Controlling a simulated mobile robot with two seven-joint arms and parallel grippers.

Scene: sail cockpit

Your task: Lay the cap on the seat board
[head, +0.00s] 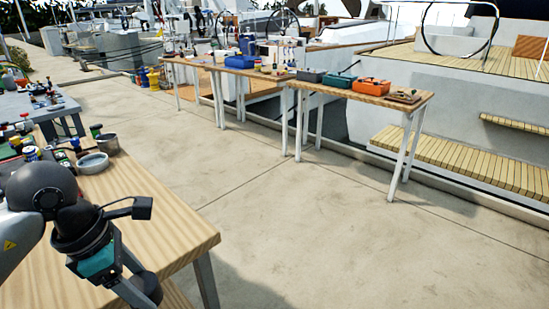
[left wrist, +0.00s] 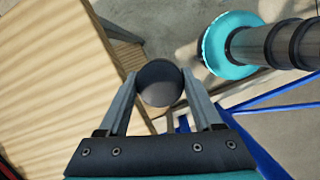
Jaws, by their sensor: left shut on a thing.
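My left gripper (left wrist: 158,76) is shut on a round, dark grey cap (left wrist: 160,88), with one finger against each side of it. In the head view my left gripper (head: 128,284) hangs at the lower left, in front of the near table's edge, and the dark cap (head: 148,288) shows at its fingers. Slatted wooden boards like seats show on the boat at the right, a long low one (head: 445,157) and a short higher one (head: 518,123). I cannot tell which is the seat board. My right gripper is not in view.
The near wooden table (head: 165,215) bears a grey round dish (head: 93,163), a metal cup (head: 108,143) and several small jars. Farther off, a workbench (head: 400,101) holds an orange toolbox (head: 371,87) and a grey bin (head: 311,75). The concrete floor (head: 290,210) between is clear.

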